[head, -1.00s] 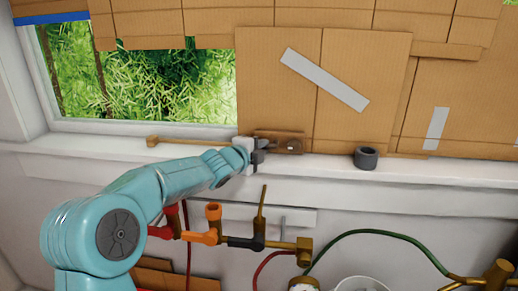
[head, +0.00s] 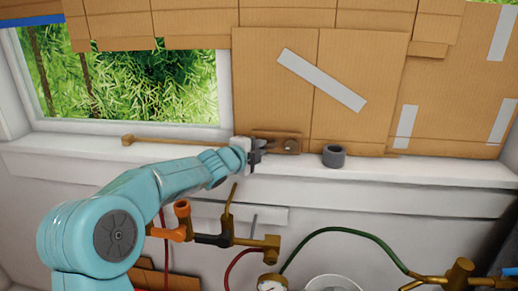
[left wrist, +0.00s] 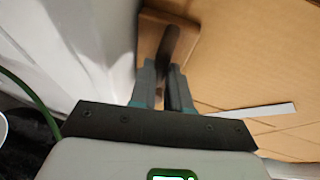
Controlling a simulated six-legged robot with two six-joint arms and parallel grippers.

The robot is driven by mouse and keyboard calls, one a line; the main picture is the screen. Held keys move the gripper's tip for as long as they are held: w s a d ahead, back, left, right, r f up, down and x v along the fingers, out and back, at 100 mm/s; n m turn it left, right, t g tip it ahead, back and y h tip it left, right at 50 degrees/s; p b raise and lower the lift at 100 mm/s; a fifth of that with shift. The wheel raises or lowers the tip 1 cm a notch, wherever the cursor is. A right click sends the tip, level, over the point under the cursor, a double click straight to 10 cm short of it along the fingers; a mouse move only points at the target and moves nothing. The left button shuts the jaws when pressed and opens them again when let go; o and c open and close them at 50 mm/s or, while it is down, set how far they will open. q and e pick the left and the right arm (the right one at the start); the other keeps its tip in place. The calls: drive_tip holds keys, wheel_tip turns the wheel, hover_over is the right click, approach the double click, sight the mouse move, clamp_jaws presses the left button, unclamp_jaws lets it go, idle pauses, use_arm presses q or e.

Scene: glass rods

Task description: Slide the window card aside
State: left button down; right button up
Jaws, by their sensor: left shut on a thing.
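The window card (head: 360,65) is a large brown cardboard sheet with a slanted grey tape strip, upright against the wall right of the window (head: 150,85). A wooden block with a handle (head: 288,144) is at its lower left, just above the sill. My left gripper (head: 262,147) is shut on this handle. In the left wrist view, the fingers (left wrist: 167,85) close around the dark brown handle (left wrist: 176,45) in front of the cardboard (left wrist: 245,65). The exact contact is partly hidden by the fingers. My right gripper is not in view.
A dark grey roll (head: 334,156) stands on the white sill (head: 420,173), close in front of the card. A thin wooden stick (head: 165,142) lies along the sill at left. Brass pipes (head: 230,235) and a green hose (head: 350,232) are below. More taped cardboard (head: 450,115) is at right.

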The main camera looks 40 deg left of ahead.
use_arm(q)
drive_tip(key=shift+d+r, duration=0.15)
drive_tip(key=shift+r, duration=0.05)
drive_tip(key=c, duration=1.1)
unclamp_jaws()
drive_tip(key=shift+w, duration=0.1)
drive_tip(key=shift+w+f, duration=0.1)
drive_tip(key=shift+f, duration=0.05)
drive_tip(key=shift+s, duration=0.6)
drive_tip(key=s+d+r, duration=0.1)
drive_tip(key=s+r, duration=0.1)
drive_tip(key=s, duration=1.3)
drive_tip(key=shift+d+r, duration=0.3)
drive_tip(key=shift+r, duration=0.1)
